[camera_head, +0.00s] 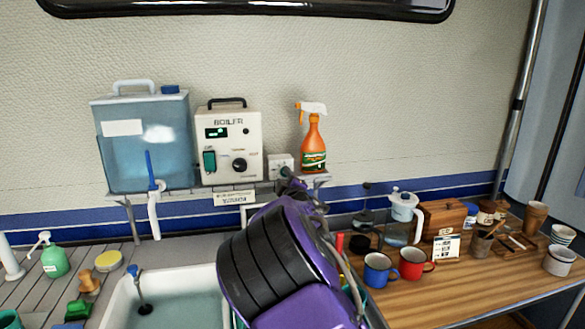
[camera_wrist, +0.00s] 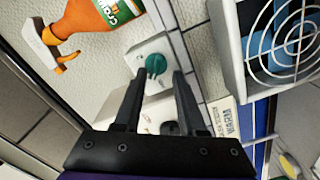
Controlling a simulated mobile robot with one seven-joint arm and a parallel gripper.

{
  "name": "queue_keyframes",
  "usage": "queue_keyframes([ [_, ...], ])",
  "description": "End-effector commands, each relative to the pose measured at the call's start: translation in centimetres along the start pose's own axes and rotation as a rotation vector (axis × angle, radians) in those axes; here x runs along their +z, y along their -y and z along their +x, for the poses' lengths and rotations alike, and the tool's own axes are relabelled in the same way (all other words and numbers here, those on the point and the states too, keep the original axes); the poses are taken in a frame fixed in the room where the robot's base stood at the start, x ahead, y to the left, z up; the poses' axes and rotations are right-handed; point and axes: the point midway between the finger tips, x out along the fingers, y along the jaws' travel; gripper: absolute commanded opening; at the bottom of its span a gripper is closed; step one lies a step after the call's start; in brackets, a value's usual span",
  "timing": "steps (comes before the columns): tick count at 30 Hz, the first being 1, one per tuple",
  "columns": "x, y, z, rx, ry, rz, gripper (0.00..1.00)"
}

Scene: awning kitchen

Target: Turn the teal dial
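The teal dial (camera_wrist: 155,65) sits on a small white box (camera_wrist: 146,50) in the wrist view. My gripper (camera_wrist: 157,78) is open, with one black finger on each side of the dial's near side. The dial lies between and slightly beyond the fingertips; I cannot tell whether they touch it. In the head view the small white box (camera_head: 279,160) stands on the wall shelf between the boiler and the spray bottle. My purple and black arm reaches up to it and hides most of the dial and the gripper there.
The boiler (camera_head: 229,145) stands left of the small box, beside a blue water tank (camera_head: 146,165). An orange spray bottle (camera_head: 313,148) stands close on the right. A sink (camera_head: 185,297) lies below. Mugs, including a red one (camera_head: 412,264), crowd the wooden counter (camera_head: 455,290) at right.

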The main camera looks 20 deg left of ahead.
Motion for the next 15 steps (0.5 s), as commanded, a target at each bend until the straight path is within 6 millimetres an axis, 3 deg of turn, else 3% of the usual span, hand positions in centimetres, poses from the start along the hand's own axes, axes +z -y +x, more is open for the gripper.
queue_keyframes([
  [9,0.07,-0.26,0.18,0.003,0.001,-0.002,0.38],
  [15,0.04,-0.26,0.19,0.003,0.000,-0.002,0.02],
])
